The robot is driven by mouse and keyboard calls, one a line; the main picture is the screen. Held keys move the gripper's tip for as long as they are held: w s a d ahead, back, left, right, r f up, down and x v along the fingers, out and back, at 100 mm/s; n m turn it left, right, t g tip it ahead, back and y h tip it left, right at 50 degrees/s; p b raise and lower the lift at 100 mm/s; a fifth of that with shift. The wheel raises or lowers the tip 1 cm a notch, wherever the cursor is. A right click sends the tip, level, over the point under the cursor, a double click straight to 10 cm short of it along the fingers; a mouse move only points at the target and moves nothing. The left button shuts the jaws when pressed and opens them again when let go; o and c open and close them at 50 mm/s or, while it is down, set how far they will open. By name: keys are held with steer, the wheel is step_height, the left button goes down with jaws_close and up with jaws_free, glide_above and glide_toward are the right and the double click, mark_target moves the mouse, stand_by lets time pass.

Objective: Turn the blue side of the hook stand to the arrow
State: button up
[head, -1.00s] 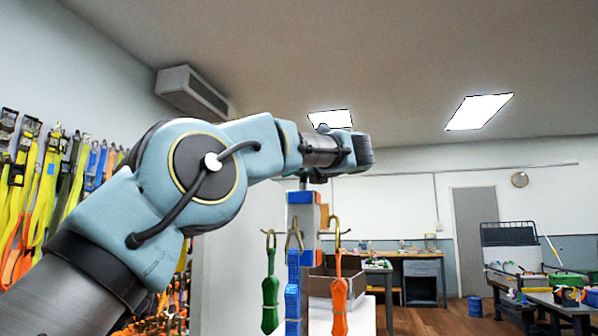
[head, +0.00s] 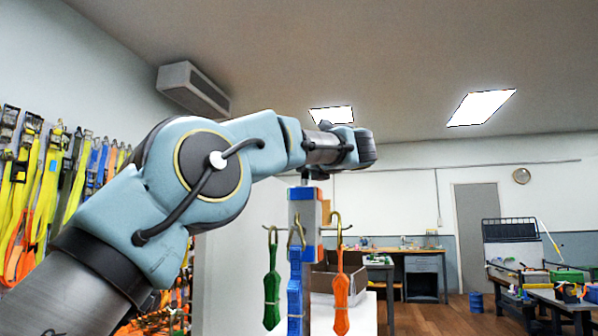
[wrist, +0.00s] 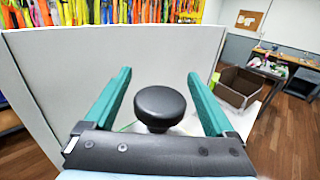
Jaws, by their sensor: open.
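The hook stand (head: 303,215) is a post with a block, below my wrist in the head view. The block has a grey face with blue parts and an orange face to its right. Green (head: 272,290), blue (head: 295,295) and orange (head: 341,300) straps hang from its hooks. In the wrist view a round black knob (wrist: 160,104) lies between the fingers of my gripper (wrist: 160,76). The fingers are open, with a gap on each side of the knob. In the head view my fingers are hard to make out. I see no arrow.
A pale panel (wrist: 75,65) stands beside the stand, with straps hanging on the wall beyond. An open cardboard box (wrist: 236,88) is behind the stand to the right. Workbenches (head: 415,265) stand farther back, with bare wooden floor before them.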

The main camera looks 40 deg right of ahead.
steer(key=b+v, duration=0.3)
steer(key=v, duration=0.7)
steer(key=shift+s, duration=0.35)
steer(key=shift+r, duration=0.1)
